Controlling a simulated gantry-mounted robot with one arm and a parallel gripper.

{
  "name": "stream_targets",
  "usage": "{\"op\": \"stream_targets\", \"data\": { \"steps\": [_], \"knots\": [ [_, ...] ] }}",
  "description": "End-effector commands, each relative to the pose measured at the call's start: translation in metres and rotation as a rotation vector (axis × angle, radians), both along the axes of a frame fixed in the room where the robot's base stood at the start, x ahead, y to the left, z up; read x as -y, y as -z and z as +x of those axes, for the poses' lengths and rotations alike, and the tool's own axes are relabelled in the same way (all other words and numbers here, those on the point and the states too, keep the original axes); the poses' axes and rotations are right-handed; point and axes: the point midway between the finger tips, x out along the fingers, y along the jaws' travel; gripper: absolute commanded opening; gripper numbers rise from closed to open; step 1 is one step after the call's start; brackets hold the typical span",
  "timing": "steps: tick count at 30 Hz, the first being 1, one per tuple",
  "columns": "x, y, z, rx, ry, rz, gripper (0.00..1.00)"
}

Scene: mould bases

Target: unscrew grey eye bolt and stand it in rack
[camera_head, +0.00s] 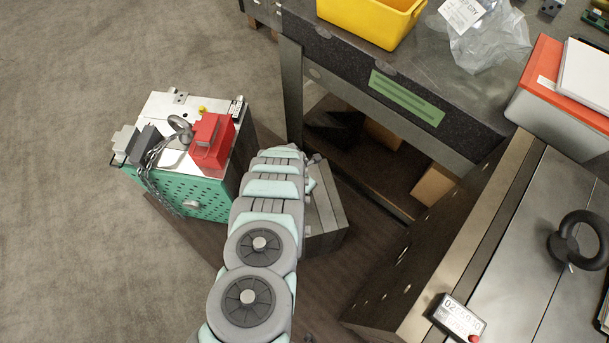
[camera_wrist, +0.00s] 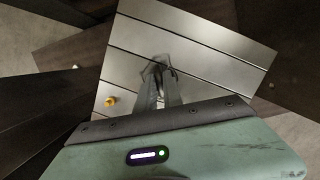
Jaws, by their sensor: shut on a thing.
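My gripper (camera_wrist: 160,78) is shut, in the wrist view, on a small grey piece (camera_wrist: 160,62) that looks like the grey eye bolt. It is mostly hidden between the fingers, over the top of a grey steel mould base (camera_wrist: 215,62). I cannot tell whether the bolt's shank is in its hole. In the head view my arm covers the gripper and most of that mould base (camera_head: 328,215). I cannot make out a rack in either view.
A large mould at right bears a dark eye bolt (camera_head: 562,248). A bench with a yellow bin (camera_head: 370,22) stands behind. A yellow plug (camera_wrist: 111,101) shows in the wrist view.

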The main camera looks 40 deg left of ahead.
Motion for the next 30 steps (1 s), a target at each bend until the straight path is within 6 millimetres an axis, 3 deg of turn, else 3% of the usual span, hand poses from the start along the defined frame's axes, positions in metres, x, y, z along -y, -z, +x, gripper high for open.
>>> {"op": "stream_targets", "data": {
  "steps": [18,30],
  "knots": [
    [-0.0001,0.0029,0.0013,0.001,-0.411,0.001,0.0],
    [0.0006,-0.0006,0.0005,0.001,-0.437,0.0,0.0]
  ]
}}
